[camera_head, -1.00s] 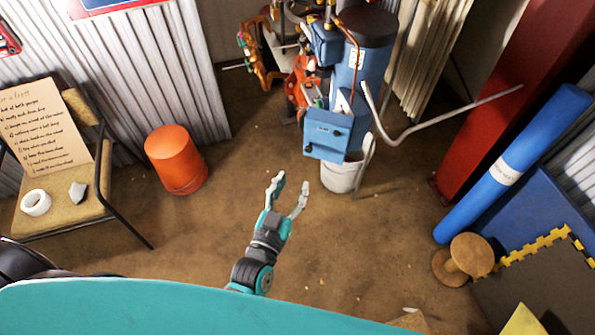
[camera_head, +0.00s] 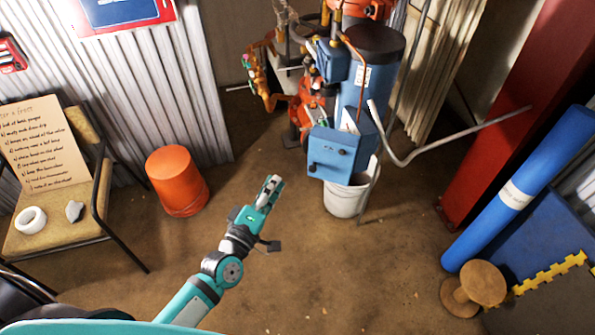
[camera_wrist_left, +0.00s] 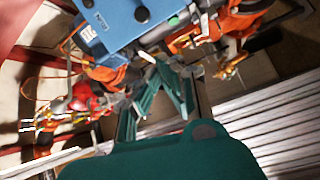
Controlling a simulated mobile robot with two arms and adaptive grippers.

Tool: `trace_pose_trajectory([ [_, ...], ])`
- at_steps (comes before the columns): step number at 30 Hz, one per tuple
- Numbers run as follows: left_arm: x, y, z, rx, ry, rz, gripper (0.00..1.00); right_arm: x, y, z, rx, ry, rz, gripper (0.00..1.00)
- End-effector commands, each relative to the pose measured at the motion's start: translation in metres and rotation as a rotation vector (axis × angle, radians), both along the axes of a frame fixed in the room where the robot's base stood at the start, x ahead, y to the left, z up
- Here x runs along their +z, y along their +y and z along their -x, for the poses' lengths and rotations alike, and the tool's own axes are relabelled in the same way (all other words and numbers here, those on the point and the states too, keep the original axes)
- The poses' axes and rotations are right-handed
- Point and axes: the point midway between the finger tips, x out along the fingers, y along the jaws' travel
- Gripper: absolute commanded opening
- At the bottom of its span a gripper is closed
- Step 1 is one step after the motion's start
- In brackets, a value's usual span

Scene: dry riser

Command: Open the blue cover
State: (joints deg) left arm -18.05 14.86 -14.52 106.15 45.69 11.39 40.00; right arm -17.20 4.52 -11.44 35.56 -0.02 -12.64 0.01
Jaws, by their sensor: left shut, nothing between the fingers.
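The blue cover (camera_head: 333,155) is a box-like blue panel with small dark knobs, low on the front of the riser machinery. It stands just above a white bucket. My left gripper (camera_head: 272,186) is shut and empty, below and to the left of the cover, with a clear gap between them. In the left wrist view a blue box (camera_wrist_left: 112,22) shows at the top, beyond my left gripper's fingers (camera_wrist_left: 165,82); I cannot tell if it is the same cover. My right gripper is not in view.
A white bucket (camera_head: 345,198) stands under the cover. A bent grey pipe (camera_head: 440,142) reaches out to the right of it. An orange bucket (camera_head: 177,182) stands at the left, near a chair (camera_head: 55,232). The middle floor is bare.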

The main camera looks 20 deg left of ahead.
Motion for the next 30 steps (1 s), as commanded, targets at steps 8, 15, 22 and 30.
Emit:
trace_pose_trajectory([
  [8, 0.004, 0.003, -0.019, -0.022, 0.026, 0.151, 0.00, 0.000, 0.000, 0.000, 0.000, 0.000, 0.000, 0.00],
  [15, 0.009, -0.006, -0.066, -0.020, 0.024, 0.147, 0.00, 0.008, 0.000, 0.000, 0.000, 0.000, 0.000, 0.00],
  [22, 0.010, -0.019, -0.101, -0.021, 0.029, 0.147, 0.00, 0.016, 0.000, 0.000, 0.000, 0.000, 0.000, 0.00],
  [30, 0.005, -0.038, -0.075, -0.021, 0.027, 0.146, 0.00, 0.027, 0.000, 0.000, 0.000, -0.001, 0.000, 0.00],
])
